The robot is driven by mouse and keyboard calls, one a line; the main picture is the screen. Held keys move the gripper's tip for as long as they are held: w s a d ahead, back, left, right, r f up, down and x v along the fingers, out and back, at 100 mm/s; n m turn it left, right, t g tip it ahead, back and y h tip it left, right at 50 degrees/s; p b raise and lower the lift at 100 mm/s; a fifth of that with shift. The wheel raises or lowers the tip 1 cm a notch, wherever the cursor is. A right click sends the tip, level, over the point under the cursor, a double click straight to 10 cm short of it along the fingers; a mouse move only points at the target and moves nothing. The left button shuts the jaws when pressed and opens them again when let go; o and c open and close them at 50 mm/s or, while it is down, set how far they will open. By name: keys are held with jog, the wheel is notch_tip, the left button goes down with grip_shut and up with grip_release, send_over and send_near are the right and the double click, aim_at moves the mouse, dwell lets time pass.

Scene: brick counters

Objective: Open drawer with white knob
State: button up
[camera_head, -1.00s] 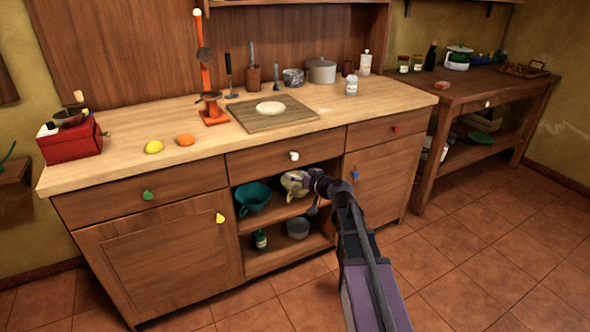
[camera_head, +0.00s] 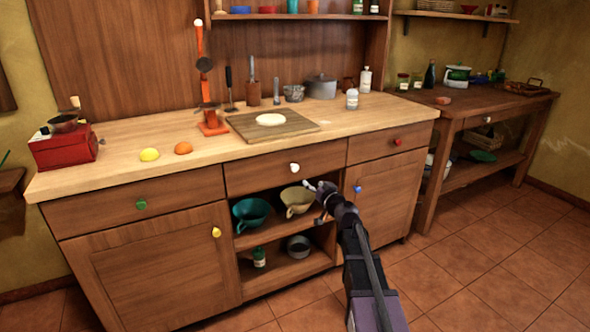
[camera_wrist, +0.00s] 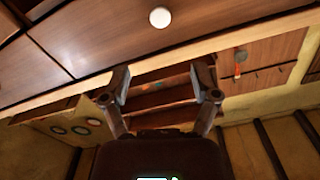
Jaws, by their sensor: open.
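The white knob (camera_head: 294,168) sits on the middle top drawer (camera_head: 262,170) of the wooden counter, and the drawer is closed. In the wrist view the white knob (camera_wrist: 160,17) shows at the top, on the drawer front, beyond my fingertips. My gripper (camera_head: 318,188) is in front of the counter, a little below and to the right of the white knob, apart from it. In the wrist view my gripper (camera_wrist: 161,84) has its two fingers spread, with nothing between them.
Below the drawer, an open shelf holds a teal bowl (camera_head: 250,213) and a beige bowl (camera_head: 297,201). Nearby are a green knob (camera_head: 141,204), a yellow knob (camera_head: 216,232), a red knob (camera_head: 397,142) and a blue knob (camera_head: 358,188). The floor in front is clear.

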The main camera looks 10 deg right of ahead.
aim_at(296, 168)
jog(key=shift+w, duration=0.15)
jog(key=x, duration=1.3)
jog(key=shift+w+a+f, duration=0.1)
jog(key=shift+w+a, duration=0.05)
jog(key=shift+w, duration=0.05)
grip_shut()
